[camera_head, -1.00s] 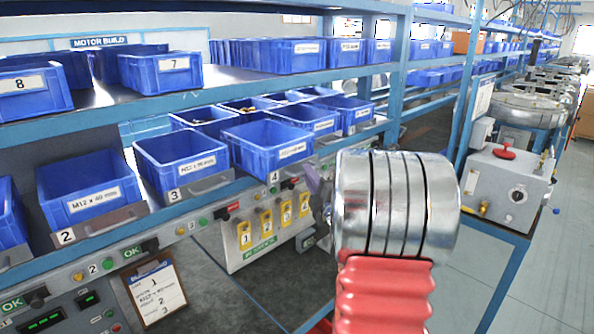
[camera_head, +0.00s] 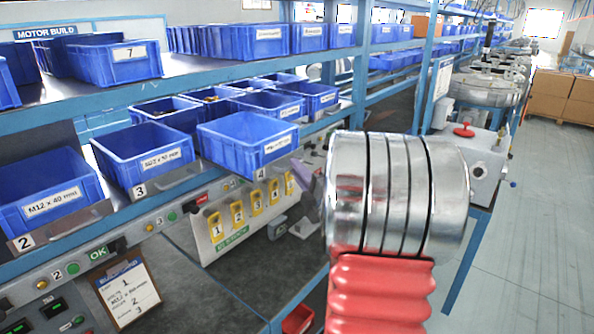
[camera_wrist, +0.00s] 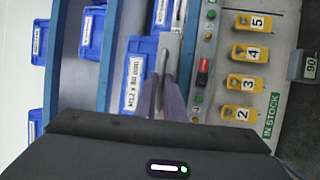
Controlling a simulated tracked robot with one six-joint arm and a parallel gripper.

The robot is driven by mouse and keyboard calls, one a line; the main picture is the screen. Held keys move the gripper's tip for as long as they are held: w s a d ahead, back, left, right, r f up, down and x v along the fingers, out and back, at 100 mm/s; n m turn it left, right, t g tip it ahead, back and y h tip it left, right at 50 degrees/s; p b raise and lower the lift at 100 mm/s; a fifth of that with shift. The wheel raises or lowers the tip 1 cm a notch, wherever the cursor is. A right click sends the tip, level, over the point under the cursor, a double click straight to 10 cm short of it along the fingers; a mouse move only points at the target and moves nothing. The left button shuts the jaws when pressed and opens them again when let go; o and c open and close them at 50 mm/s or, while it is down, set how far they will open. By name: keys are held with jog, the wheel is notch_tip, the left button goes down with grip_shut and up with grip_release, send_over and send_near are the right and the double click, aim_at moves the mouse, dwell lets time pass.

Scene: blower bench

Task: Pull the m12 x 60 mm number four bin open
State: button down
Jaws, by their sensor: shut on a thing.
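The number four bin (camera_head: 238,141) is blue, with a white label and a "4" tag below it. It juts out from the lower shelf, farther than the number three bin. In the wrist view its front (camera_wrist: 143,48) carries a label reading M12 x 60 mm, and a grey metal pull handle (camera_wrist: 173,48) is beside it. My gripper (camera_wrist: 163,84) is shut on this handle, its two fingers on either side. In the head view my silver wrist hides most of the gripper; only a bit of the fingers shows.
The number three bin (camera_head: 142,153) and number two bin (camera_head: 45,191) sit to the left on the same shelf. Below are yellow numbered tags on a panel (camera_head: 233,232) and a clipboard (camera_head: 129,292). A grey machine (camera_head: 478,165) stands right.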

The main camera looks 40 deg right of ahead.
jog(key=c, duration=2)
grip_release()
jog(key=shift+f, duration=0.25)
jog(key=shift+c, duration=0.2)
jog(key=shift+o, duration=1)
jog(key=shift+r, duration=0.15)
jog(key=v, duration=1.3)
jog(key=shift+s+a, duration=0.15)
jog(key=shift+s, duration=0.2)
